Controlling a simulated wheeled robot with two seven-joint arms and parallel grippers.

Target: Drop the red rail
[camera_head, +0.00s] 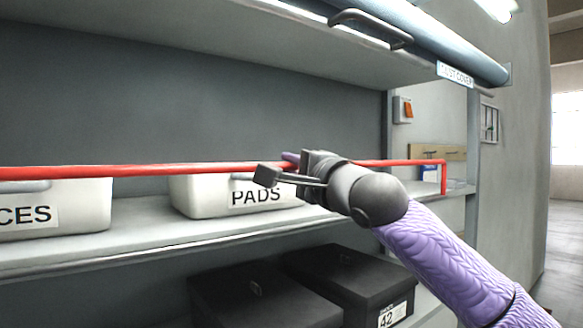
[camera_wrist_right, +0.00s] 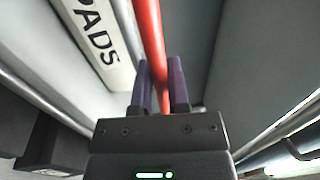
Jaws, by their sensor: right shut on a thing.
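The red rail (camera_head: 110,171) is a long thin bar that runs across the front of the shelf in the head view. Its right end bends down at a corner near the right shelf post. My right gripper (camera_head: 287,166) is around the rail in front of the PADS bin. In the right wrist view the rail (camera_wrist_right: 150,45) passes between the two purple fingers of my right gripper (camera_wrist_right: 161,90), which is shut on it. The rail's left end is out of the picture. My left gripper is not in view.
On the shelf (camera_head: 150,239) stand a white PADS bin (camera_head: 207,197) and another white bin (camera_head: 85,207) at the left. Black boxes (camera_head: 345,280) stand below. A rounded dust cover (camera_head: 440,40) with a handle (camera_head: 370,25) is above. Open floor lies at the far right.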

